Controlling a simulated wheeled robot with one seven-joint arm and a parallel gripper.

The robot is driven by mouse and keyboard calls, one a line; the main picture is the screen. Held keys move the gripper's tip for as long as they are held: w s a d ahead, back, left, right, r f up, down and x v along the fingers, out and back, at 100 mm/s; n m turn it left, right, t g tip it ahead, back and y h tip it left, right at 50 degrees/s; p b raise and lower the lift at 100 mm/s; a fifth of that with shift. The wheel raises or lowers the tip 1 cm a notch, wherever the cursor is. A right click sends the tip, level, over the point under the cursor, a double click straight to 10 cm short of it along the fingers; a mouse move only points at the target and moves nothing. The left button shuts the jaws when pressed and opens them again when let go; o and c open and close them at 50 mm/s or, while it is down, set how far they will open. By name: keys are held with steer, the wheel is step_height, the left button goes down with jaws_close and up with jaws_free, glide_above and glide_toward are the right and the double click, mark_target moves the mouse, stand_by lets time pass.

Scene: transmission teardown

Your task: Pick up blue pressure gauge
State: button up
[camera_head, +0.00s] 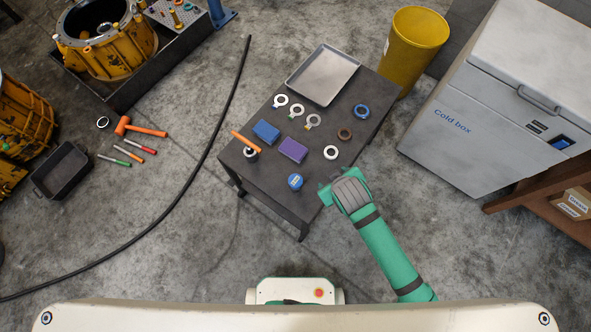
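The blue pressure gauge (295,181) appears to be the small round blue item with light markings near the front edge of the dark table (265,184). It stands apart from the other items there. My gripper (326,188) is at the end of my green arm, just right of the gauge and over the table's front right edge. A clear gap shows between the two in the picture. The fingers are too small and too covered by my wrist to tell whether they are open or shut.
The table also holds a metal tray (323,75), a blue box (266,132), a purple box (293,150), several rings, and an orange-handled tool (245,142). A yellow bin (414,46) and the cold box (481,115) stand to the right. A black cable (213,140) lies left.

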steer(key=w+a+n+g, duration=0.1)
steer(key=w+a+g, duration=0.15)
steer(key=a, duration=0.25)
steer(key=n+g, duration=0.1)
steer(key=g, duration=0.2)
glide_toward(296, 181)
step_height(296, 181, down, 5)
steer(key=shift+f, duration=0.1)
steer(key=shift+w+a+f, duration=0.1)
steer(key=shift+a+f, duration=0.05)
steer(key=shift+f, duration=2.5)
steer(key=c, duration=1.2)
steer(key=shift+c, duration=0.4)
steer(key=shift+r, duration=0.1)
